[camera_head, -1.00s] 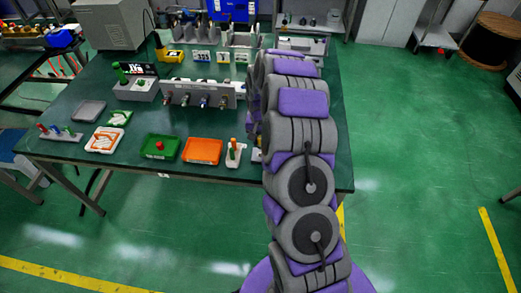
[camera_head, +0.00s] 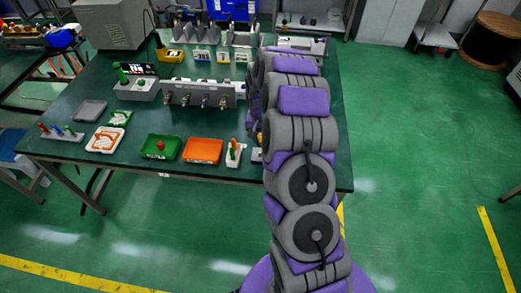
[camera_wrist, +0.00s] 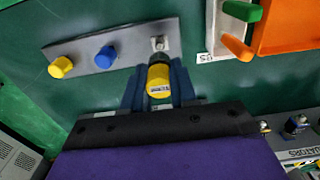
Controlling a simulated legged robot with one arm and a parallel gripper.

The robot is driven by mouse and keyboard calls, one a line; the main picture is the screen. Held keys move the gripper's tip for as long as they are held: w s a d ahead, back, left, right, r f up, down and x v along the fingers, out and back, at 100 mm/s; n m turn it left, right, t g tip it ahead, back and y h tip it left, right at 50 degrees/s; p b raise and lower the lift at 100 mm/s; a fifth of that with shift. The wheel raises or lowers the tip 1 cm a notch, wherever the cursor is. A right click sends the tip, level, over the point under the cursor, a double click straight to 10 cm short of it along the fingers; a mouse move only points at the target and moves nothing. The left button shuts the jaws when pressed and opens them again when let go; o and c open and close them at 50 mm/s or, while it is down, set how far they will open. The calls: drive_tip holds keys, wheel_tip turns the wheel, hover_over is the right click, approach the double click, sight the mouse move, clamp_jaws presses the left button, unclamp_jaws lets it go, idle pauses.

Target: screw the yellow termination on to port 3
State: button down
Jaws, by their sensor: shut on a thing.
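A yellow termination (camera_wrist: 159,78) with a small white label is between the two dark blue fingers of my gripper (camera_wrist: 158,92) in the wrist view. My gripper is shut on it. A bare metal post (camera_wrist: 159,44) on a grey plate (camera_wrist: 132,45) is right beside the held termination; I cannot tell whether they touch. A second yellow cap (camera_wrist: 61,67) and a blue cap (camera_wrist: 105,57) sit on the same plate. In the head view my arm hides the gripper. A grey box with a row of ports (camera_head: 205,93) stands mid-table; its port numbers are unreadable.
A white holder (camera_head: 234,152) with green and orange pegs stands beside an orange tray (camera_head: 203,150). A green tray (camera_head: 161,147) holds a red piece. A labelled rack (camera_wrist: 300,150) shows at the wrist view's lower right. The table's front edge is close.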

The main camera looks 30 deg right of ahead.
drive_tip(key=s+a+r+n, duration=0.1)
drive_tip(key=a+r+n, duration=0.2)
drive_tip(key=a+r, duration=0.3)
drive_tip(key=s+a+r+n, duration=0.2)
drive_tip(key=a+r, duration=0.4)
drive_tip(key=a, duration=0.4)
drive_tip(key=shift+s+a+n, duration=0.2)
drive_tip(key=shift+s+n, duration=0.05)
drive_tip(key=shift+n, duration=0.65)
drive_tip(key=shift+d, duration=0.1)
